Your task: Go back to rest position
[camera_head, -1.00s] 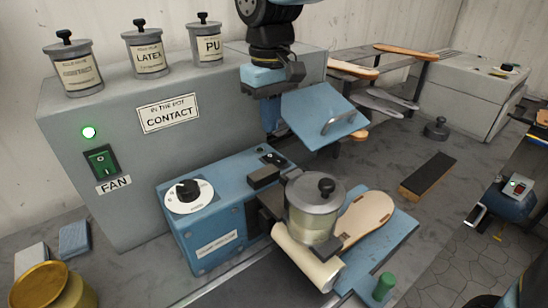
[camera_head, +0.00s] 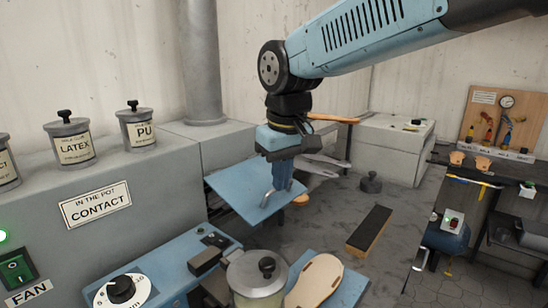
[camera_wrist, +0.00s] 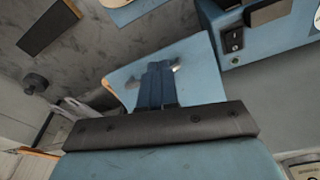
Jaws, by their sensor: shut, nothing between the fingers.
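My gripper (camera_head: 283,177) hangs from my blue arm, pointing down, in the middle of the head view. Its blue fingers are together with nothing between them. It is in front of a blue panel with a grey handle (camera_head: 237,192); whether they touch I cannot tell. In the wrist view the shut fingers (camera_wrist: 158,75) lie over the same panel (camera_wrist: 195,62), and a handle end shows beside them.
A lidded pot (camera_head: 257,279) and a tan sole (camera_head: 315,281) are at the front, beside the blue machine (camera_head: 165,268). Labelled jars (camera_head: 137,128) stand on the grey cabinet at left. A dark block (camera_head: 370,229) and grey weight (camera_head: 371,182) lie on the grey surface.

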